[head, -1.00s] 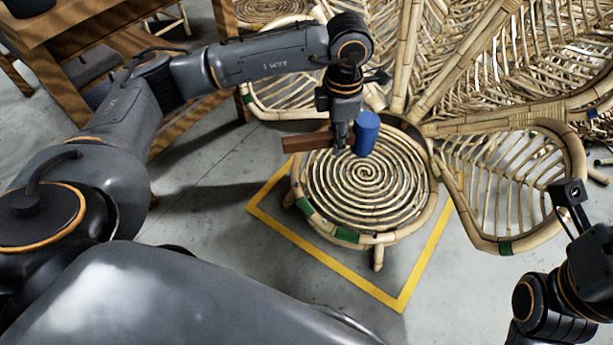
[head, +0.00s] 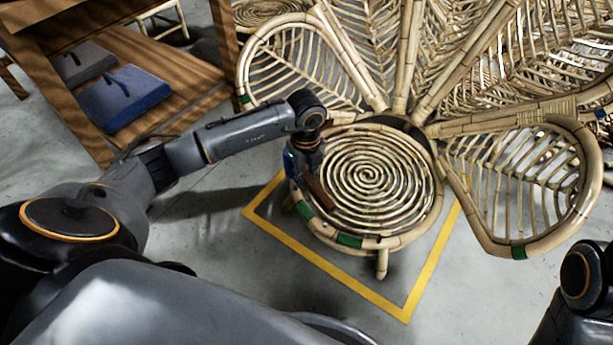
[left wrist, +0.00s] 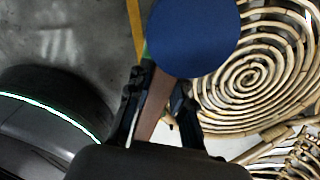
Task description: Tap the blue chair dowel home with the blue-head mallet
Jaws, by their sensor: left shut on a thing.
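My left gripper (head: 303,172) is at the left rim of the round rattan chair seat (head: 368,178) in the head view. It is shut on the brown handle of the blue-head mallet (head: 320,193). In the left wrist view the mallet's blue head (left wrist: 195,35) fills the top middle, beyond the fingers (left wrist: 158,105), and its handle runs down between them. My right gripper is out of view; only part of my right arm shows at lower right.
Fan-shaped rattan panels (head: 520,180) rise behind and right of the seat. Green bands (head: 348,240) mark its rim. A yellow floor line (head: 330,267) surrounds it. Floor in front is clear.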

